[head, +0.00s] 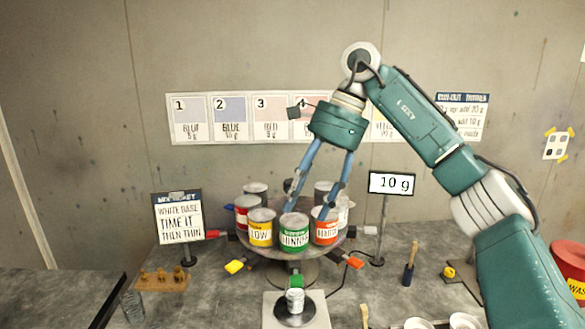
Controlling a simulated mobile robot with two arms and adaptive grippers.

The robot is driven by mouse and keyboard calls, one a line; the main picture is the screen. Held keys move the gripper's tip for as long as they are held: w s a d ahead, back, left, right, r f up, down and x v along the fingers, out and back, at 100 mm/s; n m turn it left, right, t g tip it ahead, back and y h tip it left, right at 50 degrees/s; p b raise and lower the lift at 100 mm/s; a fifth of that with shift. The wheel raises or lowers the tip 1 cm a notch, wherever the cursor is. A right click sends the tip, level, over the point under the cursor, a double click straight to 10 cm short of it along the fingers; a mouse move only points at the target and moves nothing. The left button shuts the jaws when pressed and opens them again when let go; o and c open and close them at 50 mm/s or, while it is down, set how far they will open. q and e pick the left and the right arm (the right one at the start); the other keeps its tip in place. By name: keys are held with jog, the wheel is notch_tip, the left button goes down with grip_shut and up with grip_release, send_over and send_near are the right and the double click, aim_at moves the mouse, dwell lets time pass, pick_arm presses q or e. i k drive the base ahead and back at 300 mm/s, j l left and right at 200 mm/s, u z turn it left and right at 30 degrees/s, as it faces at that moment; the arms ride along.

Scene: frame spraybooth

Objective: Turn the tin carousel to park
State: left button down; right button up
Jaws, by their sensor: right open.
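The tin carousel (268,252) stands on the bench in the middle of the head view. It is a round grey turntable on a pedestal, carrying several tins, including a yellow one (260,230), a green one (294,236) and an orange-red one (325,229). Coloured tabs stick out around its edge: red (214,233), yellow (235,266), orange (355,262) and green (296,282). My right gripper (308,212) points down over the carousel, its blue fingers spread and empty, tips close to the tin tops. I cannot tell whether they touch. A park mark is not clear to me. My left gripper is out of view.
A scale (274,312) with a small cup (295,300) stands in front of the carousel. A "10 g" display (391,183) stands behind right, a ticket board (178,218) at left. A brush (409,265) and red bin (570,268) are right.

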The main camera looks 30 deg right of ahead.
aim_at(262, 225)
jog(key=i+l, duration=0.75)
jog(key=i, duration=0.1)
